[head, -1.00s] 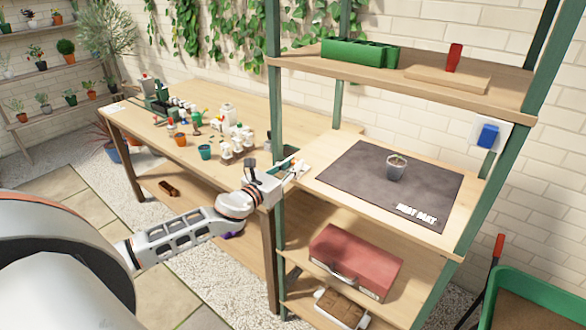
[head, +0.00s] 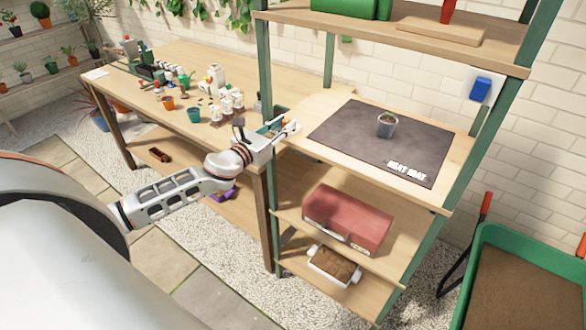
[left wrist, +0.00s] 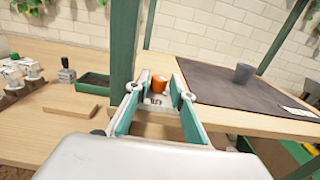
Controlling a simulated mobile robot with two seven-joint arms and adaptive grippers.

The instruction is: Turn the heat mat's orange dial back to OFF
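The orange dial (left wrist: 159,84) shows in the left wrist view as a small orange knob on a pale base at the left edge of the heat mat's shelf. In that view it appears between the two fingers of my left gripper (left wrist: 157,98), which is open with a clear gap around it. I cannot tell the dial's setting. In the head view my left gripper (head: 289,130) is at the shelf's left edge, by the green post, and the dial cannot be made out. The dark heat mat (head: 340,132) lies flat on the shelf. My right gripper is not in view.
A grey pot (head: 387,125) stands on the mat. The shelf's green post (left wrist: 124,45) rises close beside my left gripper. The potting bench (head: 215,62) with pots and bottles is to the left. A red case (head: 347,220) sits on the shelf below.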

